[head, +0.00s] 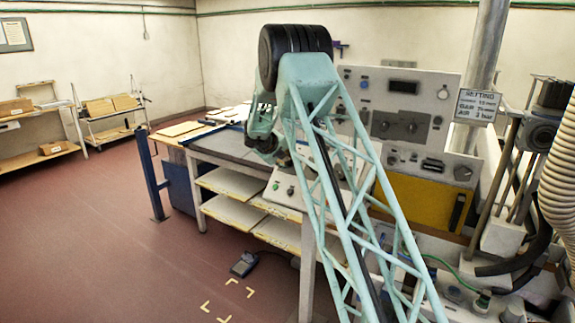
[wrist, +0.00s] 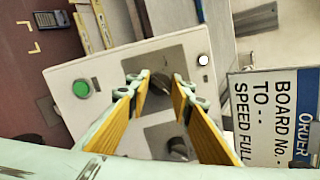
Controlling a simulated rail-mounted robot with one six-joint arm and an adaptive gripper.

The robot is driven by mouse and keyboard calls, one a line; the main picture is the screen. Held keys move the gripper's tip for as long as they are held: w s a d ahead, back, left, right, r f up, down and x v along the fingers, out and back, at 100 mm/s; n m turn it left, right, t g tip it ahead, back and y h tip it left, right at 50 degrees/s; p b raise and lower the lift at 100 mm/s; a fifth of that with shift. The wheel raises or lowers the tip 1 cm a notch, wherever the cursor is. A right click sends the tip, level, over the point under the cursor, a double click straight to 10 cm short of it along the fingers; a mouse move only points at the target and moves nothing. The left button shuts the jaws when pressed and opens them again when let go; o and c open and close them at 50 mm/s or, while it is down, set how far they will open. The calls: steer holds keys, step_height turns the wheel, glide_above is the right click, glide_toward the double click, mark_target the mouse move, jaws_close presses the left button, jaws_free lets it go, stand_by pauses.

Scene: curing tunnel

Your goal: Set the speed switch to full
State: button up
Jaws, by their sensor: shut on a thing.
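A pale control box (wrist: 105,75) with two dark rotary knobs fills the middle of the wrist view. My gripper (wrist: 160,84) has its yellow fingers on either side of the upper knob (wrist: 159,86) and is shut on it. The lower knob (wrist: 179,148) sits apart, near the right finger. I cannot read which knob is the speed switch, nor its setting. In the head view the same box (head: 283,190) stands on the bench, and my arm hides most of the gripper and the knobs.
The box also has a green button (wrist: 81,89) and a small white button (wrist: 203,60). An order card (wrist: 268,120) reading "SPEED FULL" is beside it. A large instrument panel (head: 400,100) stands behind the bench, and a sign (head: 478,105) and hoses are to the right. Open floor (head: 120,240) lies left.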

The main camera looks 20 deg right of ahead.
steer(key=shift+m, duration=0.5)
steer(key=o, duration=0.8)
steer(key=shift+o, duration=0.2)
steer(key=shift+s+a+r, duration=0.1)
steer(key=v, duration=1.1)
steer(key=shift+s+a, duration=0.2)
steer(key=shift+a, duration=0.1)
steer(key=shift+r, duration=0.15)
